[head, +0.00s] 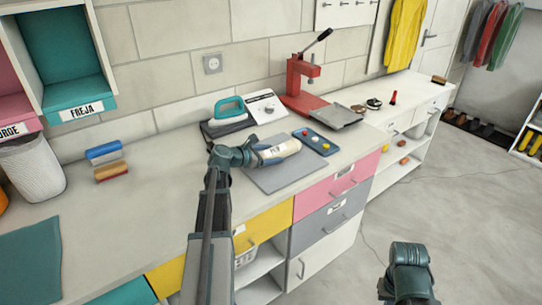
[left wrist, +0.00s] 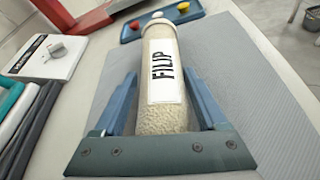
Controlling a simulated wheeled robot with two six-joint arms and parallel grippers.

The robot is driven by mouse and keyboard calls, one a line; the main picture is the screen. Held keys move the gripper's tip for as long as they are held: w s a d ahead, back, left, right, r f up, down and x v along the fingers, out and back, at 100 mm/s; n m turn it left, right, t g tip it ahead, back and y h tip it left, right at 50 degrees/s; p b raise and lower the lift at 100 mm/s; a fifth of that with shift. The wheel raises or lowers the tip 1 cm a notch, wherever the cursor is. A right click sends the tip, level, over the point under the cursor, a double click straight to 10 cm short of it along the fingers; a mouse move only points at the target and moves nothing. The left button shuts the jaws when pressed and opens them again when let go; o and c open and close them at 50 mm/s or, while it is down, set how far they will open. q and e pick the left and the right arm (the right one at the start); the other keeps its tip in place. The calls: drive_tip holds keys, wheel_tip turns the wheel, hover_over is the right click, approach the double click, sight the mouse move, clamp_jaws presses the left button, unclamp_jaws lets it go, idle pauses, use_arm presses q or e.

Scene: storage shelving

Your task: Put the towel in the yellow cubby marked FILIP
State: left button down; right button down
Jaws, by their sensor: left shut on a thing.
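A rolled beige towel (head: 280,151) with a white FILIP label lies along the grey mat on the worktop. In the left wrist view the towel (left wrist: 165,112) sits lengthwise between the fingers, with its label facing the camera. My left gripper (head: 264,154) is shut on the towel, low over the mat; I cannot tell whether the towel touches the mat. My right arm (head: 408,275) shows at the lower right, and its fingertips cannot be made out. No yellow cubby marked FILIP is in view; a teal cubby marked FREJA (head: 66,50) and part of a pink one (head: 14,95) show.
The grey mat (head: 265,183) lies beside a blue tray (head: 318,142) with red and yellow knobs. A teal iron (head: 228,108) and a red press (head: 302,80) stand behind. A white basket (head: 32,165) and stacked brushes (head: 107,158) are at left. The worktop's middle is clear.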

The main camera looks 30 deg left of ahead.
use_arm(q)
drive_tip(key=shift+c, duration=1.9)
unclamp_jaws()
drive_tip(key=shift+f, duration=0.2)
drive_tip(key=o, duration=0.4)
drive_tip(key=shift+r, duration=0.1)
drive_tip(key=shift+r, duration=0.1)
drive_tip(key=shift+s+r+p, duration=0.15)
drive_tip(key=shift+r+p, duration=0.05)
drive_tip(key=shift+p, duration=0.1)
drive_tip(key=p+v, duration=0.3)
drive_tip(key=v, duration=0.7)
drive_tip(key=shift+s+r+p, duration=0.1)
drive_tip(key=shift+s+p, duration=0.1)
drive_tip(key=shift+p, duration=0.2)
drive_tip(key=shift+s+a+r, duration=0.1)
drive_tip(key=shift+s+a, duration=0.05)
drive_tip(key=shift+s, duration=0.4)
